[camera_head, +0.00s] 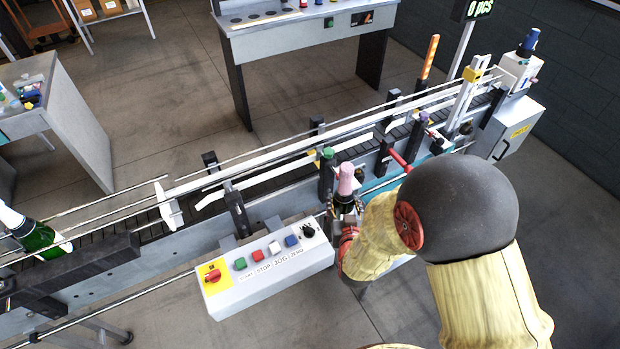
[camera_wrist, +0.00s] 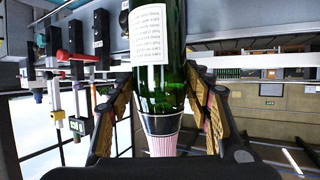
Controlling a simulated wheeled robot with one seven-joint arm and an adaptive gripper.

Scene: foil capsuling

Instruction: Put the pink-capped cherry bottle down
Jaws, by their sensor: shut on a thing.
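The pink-capped cherry bottle (camera_head: 346,178) shows in the head view with its pink cap pointing up, beside the conveyor. Its lower part is hidden by my gripper (camera_head: 345,215) and arm. In the wrist view the green glass bottle (camera_wrist: 172,92) fills the middle, with a white printed label and a pink ribbed cap (camera_wrist: 163,146) toward the bottom of the picture. The fingers of my gripper (camera_wrist: 158,100) stand on both sides of the bottle and are shut on it. What lies under the bottle's base cannot be seen.
The conveyor (camera_head: 290,175) with its guide rails runs diagonally behind the gripper. A control box (camera_head: 265,268) with several buttons stands at the left. Another green bottle (camera_head: 38,236) lies tilted in the picture at the conveyor's left end. A grey workbench (camera_head: 300,40) stands behind.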

